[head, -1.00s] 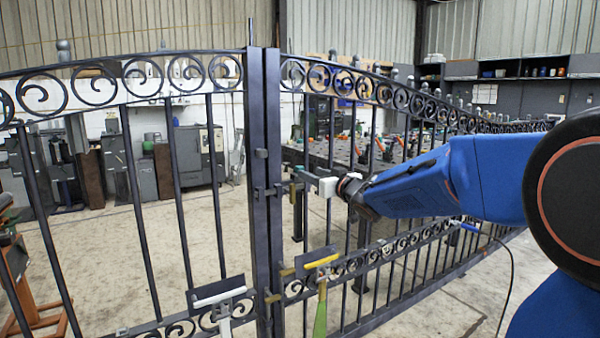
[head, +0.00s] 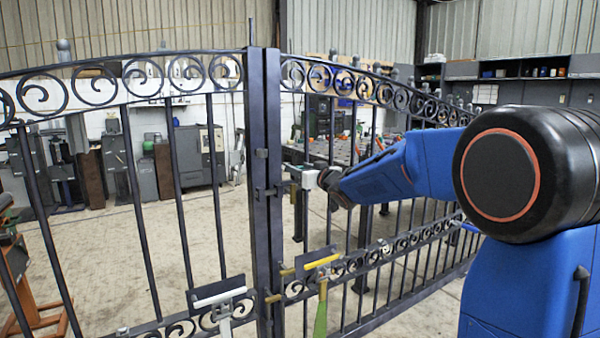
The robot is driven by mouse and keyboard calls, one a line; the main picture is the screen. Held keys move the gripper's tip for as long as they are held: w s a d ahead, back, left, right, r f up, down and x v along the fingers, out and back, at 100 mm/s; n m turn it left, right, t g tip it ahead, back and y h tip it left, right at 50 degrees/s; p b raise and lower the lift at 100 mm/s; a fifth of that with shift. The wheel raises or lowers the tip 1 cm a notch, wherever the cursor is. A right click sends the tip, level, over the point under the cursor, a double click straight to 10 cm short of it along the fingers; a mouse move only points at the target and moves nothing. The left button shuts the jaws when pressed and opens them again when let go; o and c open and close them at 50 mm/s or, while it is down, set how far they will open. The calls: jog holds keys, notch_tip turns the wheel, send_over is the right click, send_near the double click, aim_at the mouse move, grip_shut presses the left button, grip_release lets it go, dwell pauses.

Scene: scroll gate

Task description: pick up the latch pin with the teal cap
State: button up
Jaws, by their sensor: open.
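The dark metal gate (head: 264,220) stands in front of me, with its two leaves meeting at the middle posts. My gripper (head: 289,177) is at the end of the blue arm, just right of these posts at about mid-height. It is small in the picture and appears empty. Its jaws are open. A latch pin with a teal cap cannot be made out clearly; the gripper and the posts may hide it. I cannot tell whether the gripper touches the gate.
A yellow-handled fitting (head: 318,262) with a dark plate and a green part (head: 321,310) is low on the right leaf. A white-handled one (head: 219,296) is low on the left leaf. An orange-brown stand (head: 35,300) is at lower left. Concrete floor behind the gate is partly clear.

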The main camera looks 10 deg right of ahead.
grip_shut()
